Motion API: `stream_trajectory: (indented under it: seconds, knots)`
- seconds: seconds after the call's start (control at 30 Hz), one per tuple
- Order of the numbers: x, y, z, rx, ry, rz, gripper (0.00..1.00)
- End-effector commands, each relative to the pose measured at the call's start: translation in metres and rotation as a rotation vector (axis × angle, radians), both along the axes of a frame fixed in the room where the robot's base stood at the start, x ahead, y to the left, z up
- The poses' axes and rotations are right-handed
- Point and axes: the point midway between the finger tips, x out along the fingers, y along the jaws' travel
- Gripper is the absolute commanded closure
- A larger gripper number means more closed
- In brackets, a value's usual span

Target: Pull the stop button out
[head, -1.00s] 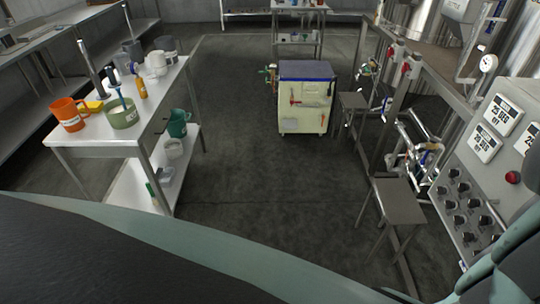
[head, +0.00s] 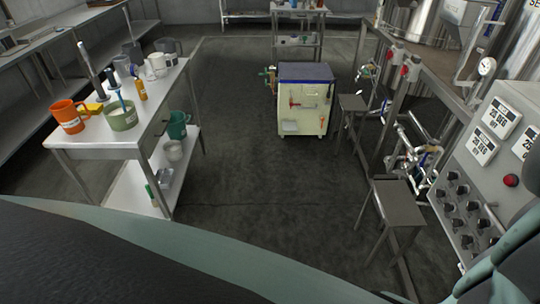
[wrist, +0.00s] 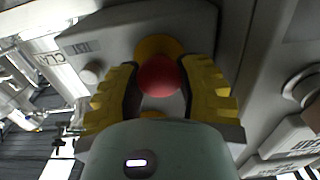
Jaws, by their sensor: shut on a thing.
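The red stop button (wrist: 159,77) is in the middle of the wrist view, with a yellow ring (wrist: 158,46) behind it on a grey box (wrist: 200,25). My gripper (wrist: 160,80) has its yellow ridged fingers on both sides of the button, and they are shut on it. The button's stem is hidden. In the head view, my gripper is not visible; part of my arm covers the lower right corner. A red knob (head: 511,180) shows on the grey control panel there; I cannot tell if it is the same button.
The control panel (head: 505,160) at the right carries several black knobs (head: 460,205) and display plates. A small steel stool (head: 398,205) stands beside it. A white table (head: 110,140) with mugs stands left; the floor between is clear.

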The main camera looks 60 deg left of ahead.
Motion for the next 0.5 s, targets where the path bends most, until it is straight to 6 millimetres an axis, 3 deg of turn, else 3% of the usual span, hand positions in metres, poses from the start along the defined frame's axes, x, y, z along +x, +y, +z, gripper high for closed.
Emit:
stream_trajectory:
  seconds: [0.1,0.13,0.4,0.5]
  knots:
    - [-0.0005,-0.0009,0.0026,-0.005,-0.007,-0.004,1.0]
    - [-0.0005,-0.0009,0.0027,-0.006,-0.008,-0.004,0.58]
    - [-0.0004,-0.0007,0.0019,-0.004,-0.006,-0.003,0.3]
    - [-0.0004,-0.0006,0.0016,-0.003,-0.005,-0.002,0.3]
